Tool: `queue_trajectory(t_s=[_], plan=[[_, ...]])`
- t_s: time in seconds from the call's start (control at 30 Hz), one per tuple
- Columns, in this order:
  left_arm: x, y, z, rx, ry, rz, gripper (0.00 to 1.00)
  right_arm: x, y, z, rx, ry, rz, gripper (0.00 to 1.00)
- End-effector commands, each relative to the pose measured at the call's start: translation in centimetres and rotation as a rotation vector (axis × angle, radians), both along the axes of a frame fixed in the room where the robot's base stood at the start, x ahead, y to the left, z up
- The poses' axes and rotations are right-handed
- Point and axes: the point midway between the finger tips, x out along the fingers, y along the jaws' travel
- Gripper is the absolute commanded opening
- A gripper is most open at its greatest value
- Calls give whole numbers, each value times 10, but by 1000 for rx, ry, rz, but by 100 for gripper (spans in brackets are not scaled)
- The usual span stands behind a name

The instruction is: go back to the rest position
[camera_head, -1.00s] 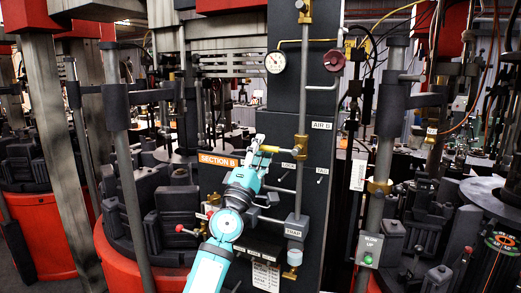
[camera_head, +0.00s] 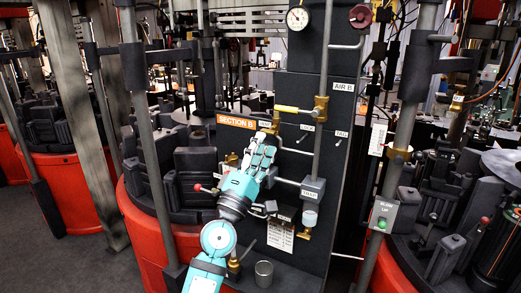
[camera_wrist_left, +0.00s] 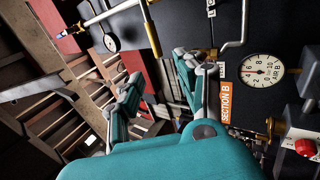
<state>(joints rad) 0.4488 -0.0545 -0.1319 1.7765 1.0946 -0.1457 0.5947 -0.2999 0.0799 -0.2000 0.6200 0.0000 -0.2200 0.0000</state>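My left arm, teal and grey, comes up from the bottom in the head view. Its gripper (camera_head: 262,148) is in front of the dark panel column (camera_head: 300,75), just below and right of the orange SECTION B label (camera_head: 236,123). In the left wrist view the two teal fingers (camera_wrist_left: 158,92) stand apart with nothing between them, so the gripper is open and empty. The head view does not show clearly whether it touches the panel fittings. My right gripper is in neither view.
A metal cup (camera_head: 264,273) stands low by the panel. Red round mould bases (camera_head: 148,240) stand left. A green-button box (camera_head: 382,215) is at right.

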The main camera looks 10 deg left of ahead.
Motion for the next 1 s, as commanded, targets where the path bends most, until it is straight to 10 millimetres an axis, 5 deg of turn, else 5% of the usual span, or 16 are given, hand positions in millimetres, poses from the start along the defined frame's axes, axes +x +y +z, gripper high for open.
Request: queue_trajectory(t_s=[0.37,0.47,0.57,0.77,1.0], plan=[[-2,0,-3,2,3,1,37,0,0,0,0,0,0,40],[5,-1,-23,32,36,16,37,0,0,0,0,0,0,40],[17,-2,-70,110,111,51,37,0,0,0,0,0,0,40],[30,-2,-219,371,332,128,37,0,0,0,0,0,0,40],[-5,6,-400,714,575,143,37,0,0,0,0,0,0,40]])
